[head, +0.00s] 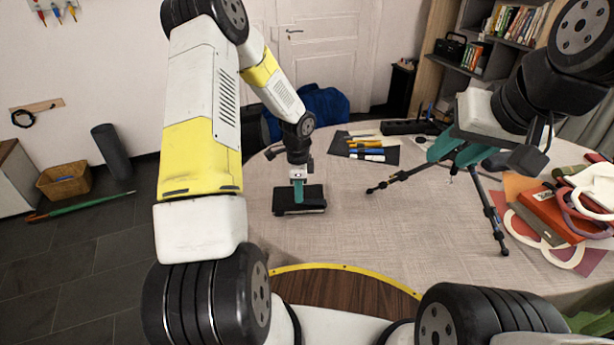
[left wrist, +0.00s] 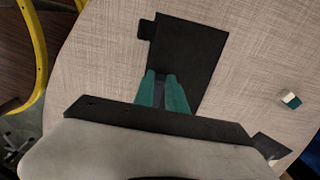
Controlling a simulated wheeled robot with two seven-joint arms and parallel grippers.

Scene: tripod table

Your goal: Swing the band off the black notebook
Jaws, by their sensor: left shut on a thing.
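The black notebook (head: 313,193) lies flat on the table near its left side. My left gripper (head: 298,192) points down over it. In the left wrist view the notebook (left wrist: 195,45) extends ahead of the teal fingers (left wrist: 163,76), with a small black tab (left wrist: 146,30) sticking out at its left edge. The fingers are close together on a dark piece at the notebook's near part, which looks like the band; black on black, its outline is hard to tell. My right gripper (head: 458,153) hangs over the tripod, and its fingertips are partly lost against it.
A dark mat (head: 365,150) with pens lies at the back. Red and orange items and white loops (head: 555,215) lie at the right. The cloth between notebook and tripod is clear.

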